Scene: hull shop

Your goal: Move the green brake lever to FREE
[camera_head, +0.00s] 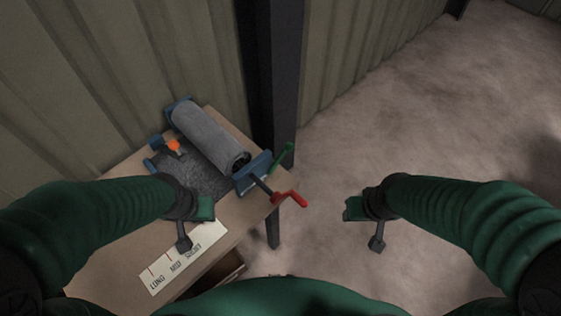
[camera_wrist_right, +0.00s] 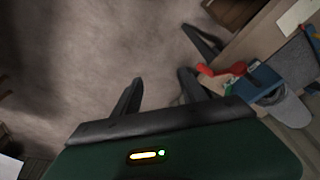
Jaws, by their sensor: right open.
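The green brake lever (camera_head: 282,154) sticks up and to the right from the blue end bracket (camera_head: 252,171) of a roller device on the table. No FREE mark is legible on it. My right gripper (camera_head: 362,225) is open and empty over the floor, to the right of the table and apart from the lever; its two spread fingers also show in the right wrist view (camera_wrist_right: 158,88). My left gripper (camera_head: 190,228) is over the table's front part, near a label strip; whether its jaws are open cannot be made out.
A red crank handle (camera_head: 290,198) juts from the same bracket, close below the lever. A grey roll (camera_head: 210,137) lies behind it on the table (camera_head: 139,233). A white strip (camera_head: 183,258) reads LONG, MID, SHORT. A dark post (camera_head: 285,75) stands behind the lever. Floor to the right is clear.

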